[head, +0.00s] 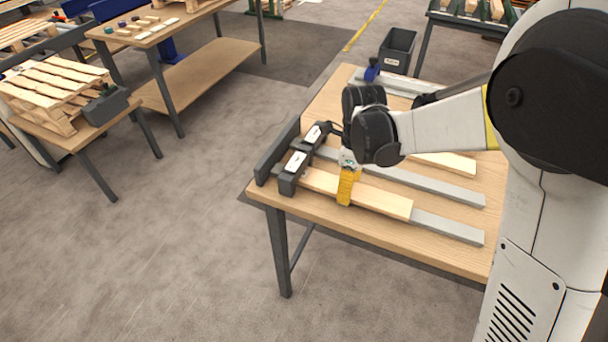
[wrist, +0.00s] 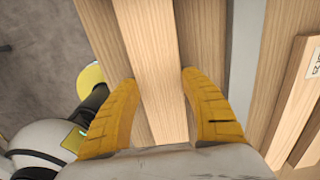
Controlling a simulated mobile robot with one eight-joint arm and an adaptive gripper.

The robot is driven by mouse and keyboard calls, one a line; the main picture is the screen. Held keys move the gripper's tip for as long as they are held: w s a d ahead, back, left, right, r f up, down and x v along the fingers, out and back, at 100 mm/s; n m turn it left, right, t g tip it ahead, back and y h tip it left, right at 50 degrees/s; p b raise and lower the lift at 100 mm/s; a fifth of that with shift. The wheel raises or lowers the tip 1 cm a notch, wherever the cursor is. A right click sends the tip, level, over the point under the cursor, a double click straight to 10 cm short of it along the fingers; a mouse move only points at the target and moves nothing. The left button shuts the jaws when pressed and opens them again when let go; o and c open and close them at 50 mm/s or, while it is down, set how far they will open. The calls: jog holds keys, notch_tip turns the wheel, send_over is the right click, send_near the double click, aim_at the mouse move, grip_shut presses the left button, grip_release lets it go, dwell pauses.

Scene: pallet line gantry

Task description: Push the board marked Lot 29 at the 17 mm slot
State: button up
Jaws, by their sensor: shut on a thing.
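A pale wooden board (head: 385,201) lies along the front grey rail (head: 450,228) on the wooden table. My gripper (head: 346,190), with yellow fingers, is shut on this board from above, around its middle. In the wrist view the board (wrist: 155,55) runs between the two fingers (wrist: 158,88). The board's left end is at the front dark slot block (head: 289,174); I cannot tell whether it is inside. A second dark slot block (head: 314,136) stands behind it. Both carry white labels, too small to read. No lot number shows on the held board.
Another wooden board (head: 445,162) lies farther back, partly behind my arm; a labelled board (wrist: 300,95) shows at the wrist view's right. A dark fence (head: 276,151) stands left of the blocks. A dark bin (head: 397,50) stands beyond the table. The middle grey rail (head: 440,187) is partly bare.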

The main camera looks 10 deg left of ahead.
aim_at(382, 199)
jog(key=shift+s+d, duration=0.45)
jog(key=shift+d, duration=0.95)
jog(key=shift+s+d, duration=0.45)
jog(key=shift+d, duration=0.95)
jog(key=shift+s+d, duration=0.45)
jog(key=shift+d, duration=0.95)
jog(key=o, duration=1.3)
jog(key=shift+o, duration=0.2)
notch_tip(382, 199, up, 12)
jog(key=s+d+r+n+t, duration=0.1)
jog(key=s+d+n+t, duration=0.1)
jog(key=s+n, duration=0.5)
jog(key=s+d+r+n+t, duration=0.1)
jog(key=s+d+n+t, duration=0.2)
jog(key=n, duration=1.1)
jog(key=s+t, duration=0.2)
jog(key=s, duration=0.2)
jog(key=shift+s+r+n, duration=0.2)
jog(key=shift+n, duration=0.1)
